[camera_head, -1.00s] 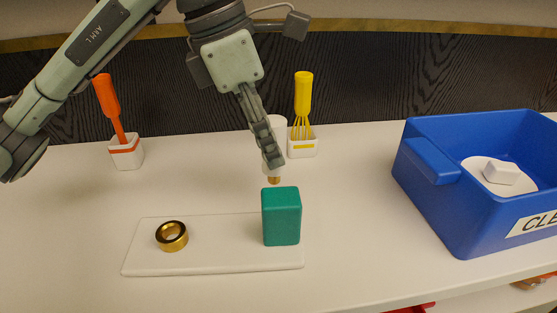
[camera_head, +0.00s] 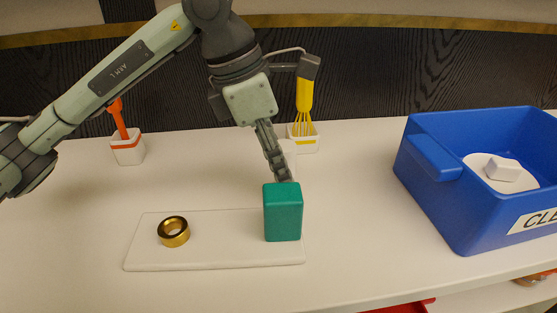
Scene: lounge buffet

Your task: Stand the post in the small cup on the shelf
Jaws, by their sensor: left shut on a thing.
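A small gold cup (camera_head: 174,241), round with an open top, stands on the left part of a low white board (camera_head: 215,256). It is empty as far as I see, and left of the gripper. My right gripper is not in view.
The green block stands upright on the board's right end. A white holder with an orange utensil (camera_head: 127,149) stands back left; one with a yellow whisk (camera_head: 304,98) stands behind the gripper. A blue crate (camera_head: 440,200) holding white items stands right. The counter between board and crate is clear.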

